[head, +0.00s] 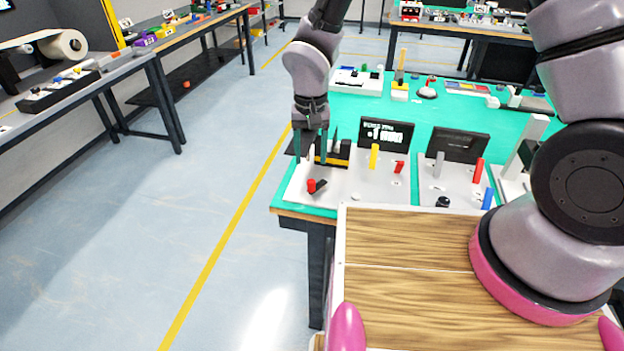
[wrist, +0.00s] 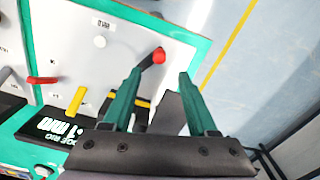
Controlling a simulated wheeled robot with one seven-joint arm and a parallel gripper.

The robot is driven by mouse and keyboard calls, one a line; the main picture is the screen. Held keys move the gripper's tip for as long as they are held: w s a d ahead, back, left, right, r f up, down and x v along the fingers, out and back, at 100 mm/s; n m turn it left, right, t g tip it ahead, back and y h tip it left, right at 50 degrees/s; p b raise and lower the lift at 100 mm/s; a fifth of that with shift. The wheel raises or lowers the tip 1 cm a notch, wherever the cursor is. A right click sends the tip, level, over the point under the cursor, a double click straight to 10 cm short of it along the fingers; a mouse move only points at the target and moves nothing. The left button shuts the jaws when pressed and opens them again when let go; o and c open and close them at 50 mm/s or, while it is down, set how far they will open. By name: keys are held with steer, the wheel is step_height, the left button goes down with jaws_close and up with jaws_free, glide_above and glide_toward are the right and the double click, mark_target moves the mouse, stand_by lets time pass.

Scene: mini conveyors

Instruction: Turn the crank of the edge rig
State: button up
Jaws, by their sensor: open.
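The edge rig is a white panel (head: 343,190) with a dark display (head: 387,134) at the table's near left corner. Its crank is a short black arm (head: 320,187) with a red knob (head: 311,186). In the wrist view the red knob (wrist: 159,55) shows just beyond the fingertips, between their lines, and the black arm runs from it towards the left finger. My gripper (head: 312,157) points down above the crank. In the wrist view its two green fingers (wrist: 160,74) are apart with nothing gripped. The crank's pivot end is partly hidden by the left finger.
A yellow lever (head: 374,156) and a red lever (head: 399,167) stand on the panel right of the crank. A black and yellow block (head: 333,153) is behind it. A second panel with a dark screen (head: 459,145) is to the right. Open floor (head: 215,160) lies left.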

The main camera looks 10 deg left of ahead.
mark_target(311, 181)
step_height(311, 181, down, 9)
steer(key=shift+r, duration=0.2)
jaws_close()
